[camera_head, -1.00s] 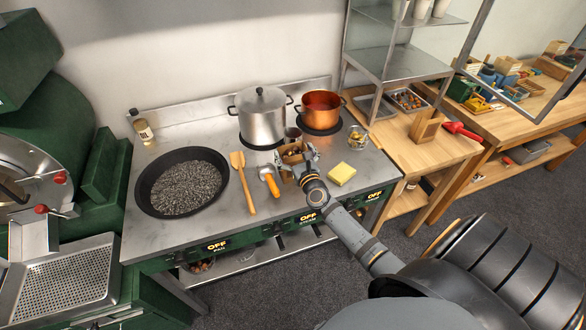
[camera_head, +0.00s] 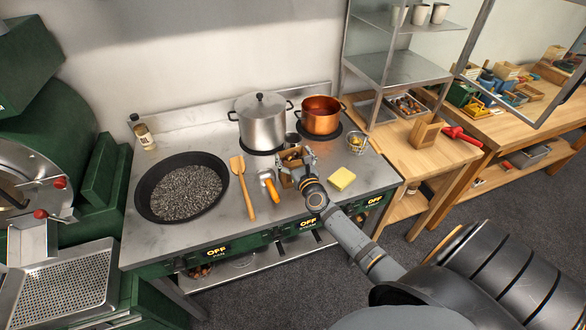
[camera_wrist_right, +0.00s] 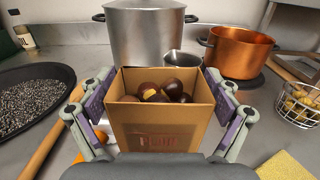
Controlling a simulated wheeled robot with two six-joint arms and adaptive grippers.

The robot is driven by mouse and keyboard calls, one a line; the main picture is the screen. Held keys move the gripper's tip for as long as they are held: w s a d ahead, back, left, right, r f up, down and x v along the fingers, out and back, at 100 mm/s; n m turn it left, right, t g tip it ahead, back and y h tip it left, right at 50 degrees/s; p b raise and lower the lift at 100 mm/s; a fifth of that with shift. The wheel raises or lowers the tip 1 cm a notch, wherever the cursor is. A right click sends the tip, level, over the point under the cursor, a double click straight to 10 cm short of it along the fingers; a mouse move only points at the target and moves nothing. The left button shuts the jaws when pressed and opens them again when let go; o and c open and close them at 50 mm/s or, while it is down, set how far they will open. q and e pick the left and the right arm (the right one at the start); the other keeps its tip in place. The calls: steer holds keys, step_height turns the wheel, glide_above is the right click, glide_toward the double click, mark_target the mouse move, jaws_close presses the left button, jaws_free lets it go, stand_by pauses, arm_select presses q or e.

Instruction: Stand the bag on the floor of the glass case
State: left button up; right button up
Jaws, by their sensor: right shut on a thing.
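The bag (camera_wrist_right: 160,125) is an open-topped brown paper bag with printing on its front and several dark chestnuts inside. It is upright. My right gripper (camera_head: 292,172) is shut on it, with one finger on each side in the right wrist view. In the head view the bag (camera_head: 291,153) is partly hidden by the gripper, over the steel counter in front of the pots; I cannot tell if it touches the counter. A metal frame (camera_head: 493,97) at the upper right may belong to the glass case, but I cannot tell. My left gripper is out of view.
A steel pot (camera_head: 262,125) and a copper pot (camera_head: 320,117) stand behind the bag. A wire basket (camera_head: 356,143) and yellow sponge (camera_head: 341,178) are to its right. A scoop (camera_head: 269,187), wooden spatula (camera_head: 243,185) and black pan (camera_head: 143,203) lie left. Wooden tables (camera_head: 405,158) stand right.

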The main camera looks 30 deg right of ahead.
steer(key=shift+r, duration=0.1)
step_height(320, 180, up, 2)
steer(key=shift+p, duration=0.8)
steer(key=s+a+r+p, duration=0.6)
steer(key=s+a+r, duration=0.3)
steer(key=s+r, duration=0.1)
steer(key=shift+s+a+r, duration=0.15)
steer(key=shift+s+r, duration=0.05)
steer(key=shift+r, duration=0.25)
